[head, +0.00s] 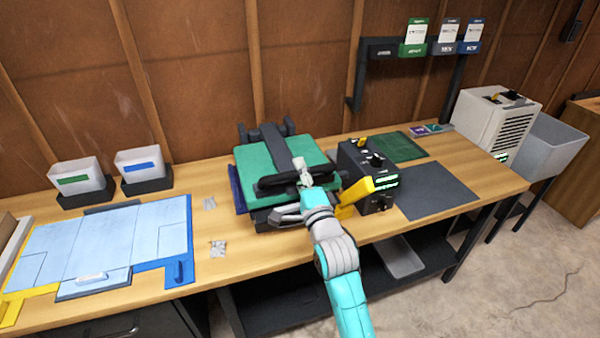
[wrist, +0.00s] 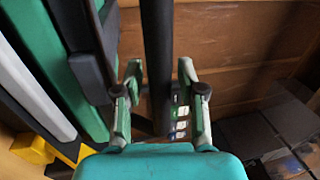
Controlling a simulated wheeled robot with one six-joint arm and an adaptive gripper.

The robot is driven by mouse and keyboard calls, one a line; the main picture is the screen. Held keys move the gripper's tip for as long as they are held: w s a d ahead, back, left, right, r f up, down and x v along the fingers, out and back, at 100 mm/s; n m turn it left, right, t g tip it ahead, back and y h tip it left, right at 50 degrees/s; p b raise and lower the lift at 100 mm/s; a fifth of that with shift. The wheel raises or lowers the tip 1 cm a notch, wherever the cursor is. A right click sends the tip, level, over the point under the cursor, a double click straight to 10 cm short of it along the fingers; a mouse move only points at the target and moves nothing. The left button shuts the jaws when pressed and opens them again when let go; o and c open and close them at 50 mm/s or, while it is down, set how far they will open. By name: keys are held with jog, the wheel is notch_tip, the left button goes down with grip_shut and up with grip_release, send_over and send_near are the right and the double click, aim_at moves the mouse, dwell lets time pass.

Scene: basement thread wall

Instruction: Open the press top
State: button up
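The press (head: 283,152) stands on the bench in the middle of the head view. Its green top lies low over the dark base and looks closed or nearly so. A black handle bar (head: 284,184) runs along the top's front edge. In the wrist view the bar (wrist: 157,60) runs up between the fingers of my gripper (wrist: 160,85). A small gap shows beside the bar, so the fingers look open around it, not clamped. In the head view my gripper (head: 301,172) is at the bar; my arm partly hides the press's front.
A black control box (head: 368,180) with a yellow part stands close to the right of the press. A grey mat (head: 437,190) lies farther right. A pale blue board (head: 100,245) and two small bins (head: 140,165) are at the left.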

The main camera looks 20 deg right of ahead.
grip_shut()
jog(key=shift+r, duration=0.1)
